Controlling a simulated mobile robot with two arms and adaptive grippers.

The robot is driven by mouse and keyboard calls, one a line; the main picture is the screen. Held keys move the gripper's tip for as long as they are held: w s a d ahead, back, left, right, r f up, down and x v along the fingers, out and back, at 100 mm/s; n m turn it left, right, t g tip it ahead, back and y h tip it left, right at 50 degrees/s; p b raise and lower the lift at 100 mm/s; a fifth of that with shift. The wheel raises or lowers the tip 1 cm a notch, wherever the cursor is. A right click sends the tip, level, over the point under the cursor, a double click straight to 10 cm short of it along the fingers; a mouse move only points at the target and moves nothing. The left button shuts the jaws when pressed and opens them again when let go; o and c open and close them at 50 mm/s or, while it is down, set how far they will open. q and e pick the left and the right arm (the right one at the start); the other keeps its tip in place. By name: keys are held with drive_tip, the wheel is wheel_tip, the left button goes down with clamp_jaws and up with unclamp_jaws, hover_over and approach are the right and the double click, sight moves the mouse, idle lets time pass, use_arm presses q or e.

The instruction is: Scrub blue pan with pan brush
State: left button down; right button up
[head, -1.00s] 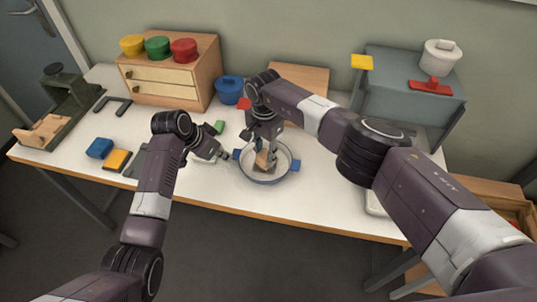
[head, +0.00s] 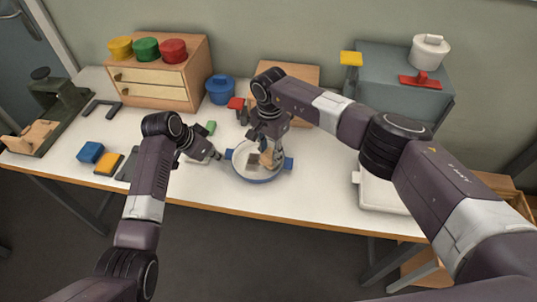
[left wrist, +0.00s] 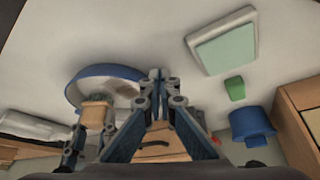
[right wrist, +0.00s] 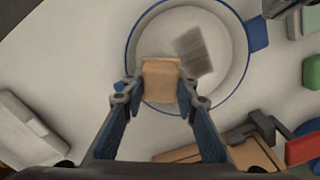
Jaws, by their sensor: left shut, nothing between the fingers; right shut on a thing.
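The blue pan (head: 240,174), white inside with a blue rim and two blue handles, sits near the table's front edge. It also shows in the right wrist view (right wrist: 225,25). A grey-brown patch (right wrist: 191,50) lies on its floor. My right gripper (right wrist: 160,88) is shut on the pan brush (right wrist: 160,78), a light wooden block, and holds it inside the pan beside the patch. My left gripper (left wrist: 157,75) is shut and empty, just left of the pan in the head view.
A blue pot (head: 220,90) and a drawer cabinet (head: 155,92) stand behind. A green block (head: 211,127) lies behind my left gripper. Blue (head: 90,152) and yellow (head: 108,163) blocks lie at left. A white tray (head: 378,192) is at right; a grey shelf (head: 395,75) stands behind it.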

drive_tip(key=shift+a+r, duration=0.1)
drive_tip(key=shift+r, duration=3)
use_arm(q)
wheel_tip(320, 180, up, 6)
use_arm(e)
drive_tip(key=shift+w, duration=0.1)
use_arm(q)
drive_tip(key=shift+r, duration=0.15)
drive_tip(key=v, duration=1.1)
drive_tip(key=shift+r, duration=0.35)
drive_tip(key=shift+s+f, duration=0.1)
